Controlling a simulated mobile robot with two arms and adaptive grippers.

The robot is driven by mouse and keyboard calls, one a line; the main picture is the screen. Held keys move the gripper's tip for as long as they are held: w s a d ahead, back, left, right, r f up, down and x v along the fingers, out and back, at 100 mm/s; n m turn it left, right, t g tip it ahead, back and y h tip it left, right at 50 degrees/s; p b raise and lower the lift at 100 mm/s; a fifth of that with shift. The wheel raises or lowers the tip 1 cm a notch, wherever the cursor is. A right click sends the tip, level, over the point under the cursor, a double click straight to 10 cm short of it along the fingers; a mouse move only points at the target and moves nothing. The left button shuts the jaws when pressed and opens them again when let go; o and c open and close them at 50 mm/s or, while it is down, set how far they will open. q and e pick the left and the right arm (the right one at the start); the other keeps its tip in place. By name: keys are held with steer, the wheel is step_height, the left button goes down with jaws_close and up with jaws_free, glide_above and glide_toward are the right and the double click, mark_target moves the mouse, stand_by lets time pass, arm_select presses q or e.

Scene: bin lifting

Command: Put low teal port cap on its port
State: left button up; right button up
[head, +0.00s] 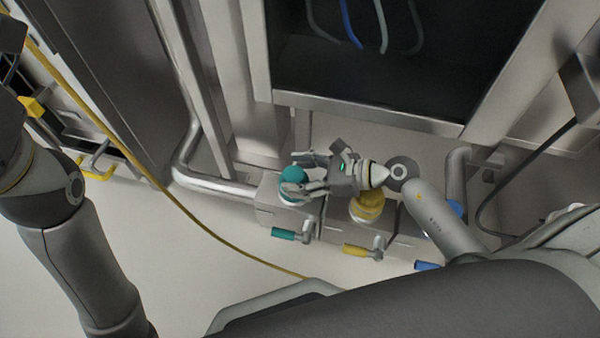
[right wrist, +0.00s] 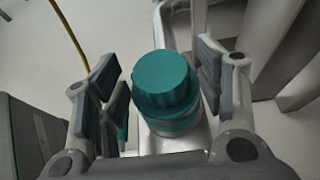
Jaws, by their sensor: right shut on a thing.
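The teal port cap (head: 294,174) is a ribbed round cap at the left end of a low grey manifold. It shows close up in the right wrist view (right wrist: 163,80), right above a teal-banded port (right wrist: 178,127). I cannot tell whether it is fully seated. My right gripper (head: 304,174) has its fingers on both sides of the cap and is shut on it; in the right wrist view the fingers (right wrist: 155,85) flank it. My left arm comes in at the left edge, and its gripper is not in view.
A yellow cap (head: 368,202) sits on the manifold (head: 268,200) to the right. Teal (head: 284,234), yellow (head: 355,250) and blue (head: 427,266) handles stick out in front. A bent pipe (head: 215,184) lies left, and a yellow cable (head: 190,222) crosses the floor.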

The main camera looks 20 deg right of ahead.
steer(key=o, duration=1.3)
steer(key=shift+f, duration=0.1)
steer(key=shift+c, duration=0.2)
steer(key=shift+d, duration=0.1)
steer(key=v, duration=1.2)
